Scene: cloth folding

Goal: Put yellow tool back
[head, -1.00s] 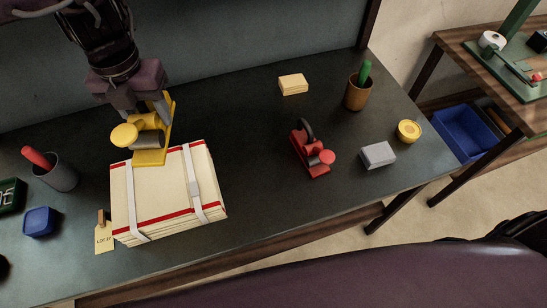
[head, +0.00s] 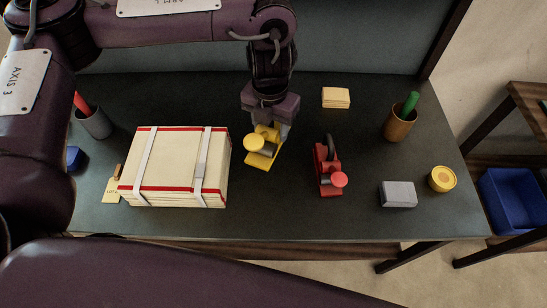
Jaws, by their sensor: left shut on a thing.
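The yellow tool (head: 261,148) has a round yellow knob and a grey cylinder, and is in the middle of the head view. My left gripper (head: 268,125) is shut on it from above. The tool is between the strapped cloth stack (head: 165,165) and the red tool (head: 327,169). I cannot tell whether its base touches the table. The red tool, of similar shape, stands on the dark table just to the right. My right gripper is not in view.
On the dark table (head: 300,220), a cream block (head: 336,98) lies behind. A brown cup (head: 400,121) with a green handle, a grey block (head: 398,194) and a round yellow tin (head: 442,179) are at the right. A grey cup (head: 95,122) is at the left.

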